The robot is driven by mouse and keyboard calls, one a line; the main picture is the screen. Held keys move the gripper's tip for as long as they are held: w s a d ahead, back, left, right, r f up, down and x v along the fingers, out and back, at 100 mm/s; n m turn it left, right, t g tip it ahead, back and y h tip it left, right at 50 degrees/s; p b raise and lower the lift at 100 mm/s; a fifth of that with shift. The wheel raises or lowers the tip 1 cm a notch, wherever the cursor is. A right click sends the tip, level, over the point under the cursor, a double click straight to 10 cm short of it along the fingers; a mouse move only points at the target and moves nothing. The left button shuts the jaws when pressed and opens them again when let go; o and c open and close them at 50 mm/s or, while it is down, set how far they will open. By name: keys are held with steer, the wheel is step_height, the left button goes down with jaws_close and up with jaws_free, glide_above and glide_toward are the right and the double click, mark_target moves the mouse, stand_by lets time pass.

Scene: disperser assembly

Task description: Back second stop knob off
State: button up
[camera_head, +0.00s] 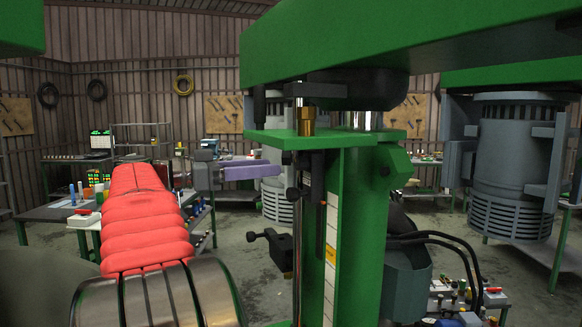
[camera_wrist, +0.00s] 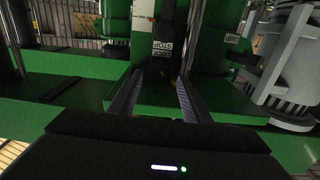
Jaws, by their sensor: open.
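In the head view a black stop block (camera_head: 280,250) with a small round knob (camera_head: 251,236) on its left sits low on the rod of the green disperser column. A smaller dark knob (camera_head: 292,193) is higher up, and another (camera_head: 286,157) is just under the green plate. I cannot tell which is the second stop knob. My gripper (camera_head: 276,172) points right, its purple finger level between the two upper knobs. In the wrist view my gripper (camera_wrist: 160,78) is open, with a dark block (camera_wrist: 162,62) bearing white stop labels beyond the fingertips. Contact is not visible.
The green column (camera_head: 350,220) and overhead beam (camera_head: 400,40) stand close on the right. A grey motor (camera_head: 515,150) hangs farther right. Dark hoses (camera_head: 440,240) lie behind the column. Workbenches with tools stand behind; open floor shows left of the column.

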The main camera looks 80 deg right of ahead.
mark_target(297, 165)
steer(key=x, duration=0.7)
steer(key=shift+s+d, duration=0.15)
steer(key=shift+s, duration=0.1)
steer(key=shift+c, duration=0.2)
steer(key=c, duration=0.9)
steer(key=shift+w+a, duration=0.1)
steer(key=shift+a, duration=0.15)
steer(key=shift+c, duration=0.5)
steer(key=shift+d, duration=0.2)
